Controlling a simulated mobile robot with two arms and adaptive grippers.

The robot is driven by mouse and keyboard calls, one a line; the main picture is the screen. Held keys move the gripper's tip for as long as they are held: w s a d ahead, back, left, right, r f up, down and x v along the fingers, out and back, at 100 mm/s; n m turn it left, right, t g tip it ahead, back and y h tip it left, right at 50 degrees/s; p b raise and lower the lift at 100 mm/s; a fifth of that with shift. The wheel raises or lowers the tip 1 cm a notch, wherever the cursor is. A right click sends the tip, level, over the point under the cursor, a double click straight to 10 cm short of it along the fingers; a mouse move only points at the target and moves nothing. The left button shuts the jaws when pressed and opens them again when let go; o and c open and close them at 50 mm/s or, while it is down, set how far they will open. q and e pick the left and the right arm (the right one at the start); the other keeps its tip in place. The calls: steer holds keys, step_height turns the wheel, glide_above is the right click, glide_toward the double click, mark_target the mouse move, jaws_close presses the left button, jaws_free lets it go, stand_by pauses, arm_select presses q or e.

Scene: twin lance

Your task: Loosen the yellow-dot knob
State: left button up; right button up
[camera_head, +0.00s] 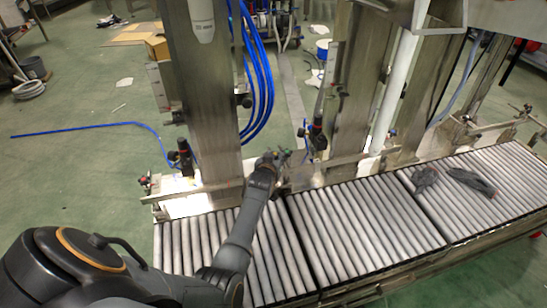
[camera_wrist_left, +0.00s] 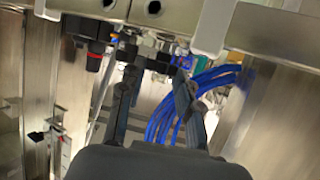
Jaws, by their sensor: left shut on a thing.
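My left gripper (camera_head: 268,160) reaches over the roller conveyor to small fittings beside the steel post, and its fingers also show in the left wrist view (camera_wrist_left: 155,78). The fingers are apart, on either side of a small dark knob (camera_wrist_left: 154,62) under the metal rail, and shut on it. I cannot make out a yellow dot; the gripper and the dim light hide much of the knob. A black knob with a red ring (camera_wrist_left: 94,62) hangs to the left in the wrist view.
A steel post (camera_head: 205,100) and blue hoses (camera_head: 262,90) stand close by. In the wrist view, blue hoses (camera_wrist_left: 165,118) pass behind the right finger.

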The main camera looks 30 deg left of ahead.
arm_select(q)
steer(key=o, duration=1.2)
steer(key=shift+c, duration=0.2)
steer(key=v, duration=1.2)
